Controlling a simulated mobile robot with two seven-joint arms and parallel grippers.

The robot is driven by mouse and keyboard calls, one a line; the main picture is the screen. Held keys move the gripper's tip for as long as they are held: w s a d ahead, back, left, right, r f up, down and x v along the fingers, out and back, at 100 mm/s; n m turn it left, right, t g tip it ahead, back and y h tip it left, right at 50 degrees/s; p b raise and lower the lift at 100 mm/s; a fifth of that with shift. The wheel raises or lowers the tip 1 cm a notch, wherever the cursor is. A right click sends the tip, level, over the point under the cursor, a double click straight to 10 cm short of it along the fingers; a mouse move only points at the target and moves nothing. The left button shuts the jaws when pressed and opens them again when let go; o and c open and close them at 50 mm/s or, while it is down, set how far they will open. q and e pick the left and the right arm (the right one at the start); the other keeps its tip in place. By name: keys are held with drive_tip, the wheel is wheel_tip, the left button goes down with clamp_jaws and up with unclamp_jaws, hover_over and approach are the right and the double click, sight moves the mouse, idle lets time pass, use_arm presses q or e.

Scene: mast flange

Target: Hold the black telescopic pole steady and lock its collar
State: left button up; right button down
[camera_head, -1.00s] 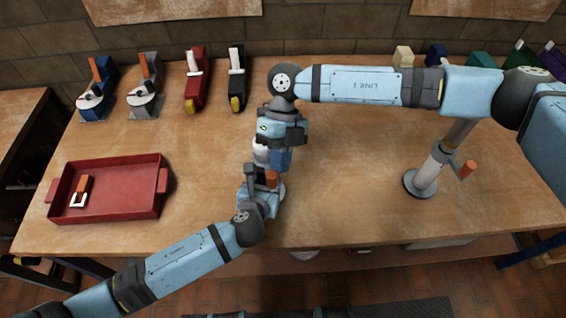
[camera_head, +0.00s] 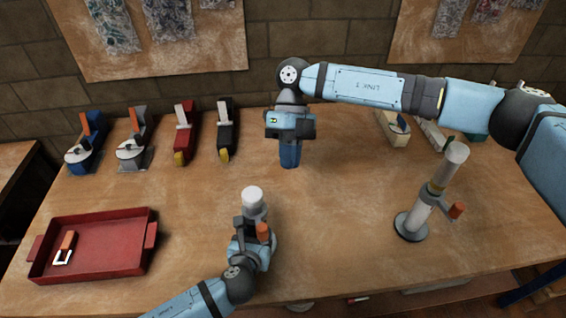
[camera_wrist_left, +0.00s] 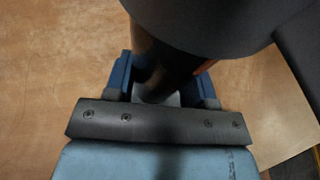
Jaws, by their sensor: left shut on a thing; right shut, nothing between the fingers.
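The pole (camera_head: 252,197) stands upright at the middle front of the table, with a pale top and an orange collar lever (camera_head: 263,232). My left gripper (camera_head: 247,238) is shut around its lower part. In the left wrist view the black shaft (camera_wrist_left: 158,62) passes between the blue fingers (camera_wrist_left: 160,82), and a wide dark part above hides much of it. My right gripper (camera_head: 290,155) is shut and empty, pointing down, behind the pole and apart from it. Whether the collar is locked cannot be told.
A second pole (camera_head: 437,185), pale with an orange lever, stands at the right. A red tray (camera_head: 98,270) with a small orange-handled piece (camera_head: 65,247) lies at the left. Several clamp-like tools stand along the back. The table between the poles is clear.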

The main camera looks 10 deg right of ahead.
use_arm(q)
drive_tip(key=shift+s+f, duration=0.1)
drive_tip(key=shift+f, duration=0.15)
drive_tip(key=o, duration=1.1)
drive_tip(key=shift+o, duration=1.1)
drive_tip(key=shift+r, duration=0.1)
